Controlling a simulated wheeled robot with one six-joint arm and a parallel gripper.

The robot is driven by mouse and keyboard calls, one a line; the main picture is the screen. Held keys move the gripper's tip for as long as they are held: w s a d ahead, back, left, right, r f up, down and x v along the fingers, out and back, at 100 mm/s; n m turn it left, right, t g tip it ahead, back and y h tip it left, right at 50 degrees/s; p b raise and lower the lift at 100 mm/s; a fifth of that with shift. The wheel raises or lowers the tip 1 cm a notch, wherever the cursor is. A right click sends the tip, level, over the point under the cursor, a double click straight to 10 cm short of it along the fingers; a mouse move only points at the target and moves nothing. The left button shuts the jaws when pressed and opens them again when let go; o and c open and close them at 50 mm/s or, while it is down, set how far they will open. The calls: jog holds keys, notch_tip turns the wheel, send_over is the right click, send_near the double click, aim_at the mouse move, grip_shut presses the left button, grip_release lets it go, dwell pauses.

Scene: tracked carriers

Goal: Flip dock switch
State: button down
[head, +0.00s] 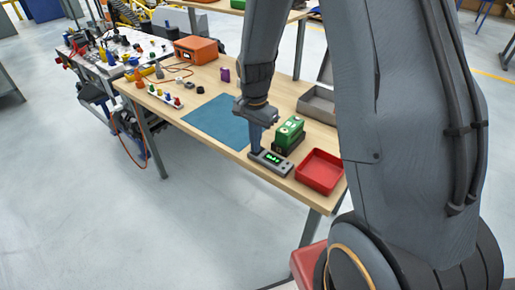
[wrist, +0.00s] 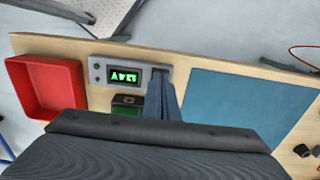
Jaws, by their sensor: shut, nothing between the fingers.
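The dock is a low grey box with a lit green display (head: 271,164), near the front edge of the wooden table. It also shows in the wrist view (wrist: 104,78), with small round knobs at its left end. My gripper (head: 255,146) points down at the dock's left end in the head view. In the wrist view its shut, empty fingers (wrist: 162,92) reach the dock's right end, by a dark patch beside the display. The fingers cover part of that end. I cannot make out the switch or its position, nor whether the fingers touch it.
A green block on a black base (head: 290,132) stands just behind the dock. A red tray (head: 320,172) lies to its right and a grey bin (head: 317,104) behind. A blue mat (head: 214,121) lies left, flat and clear. An orange box (head: 197,50) stands farther back.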

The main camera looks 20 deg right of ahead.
notch_tip(320, 180, up, 7)
jog(key=p, duration=0.5)
jog(key=shift+f, duration=0.2)
jog(key=shift+s, duration=0.1)
jog(key=s+r+n+t+b, duration=0.1)
jog(key=s+r+n+b, duration=0.1)
jog(key=s+r+n, duration=0.4)
jog(key=s+n, duration=0.5)
jog(key=s, duration=0.5)
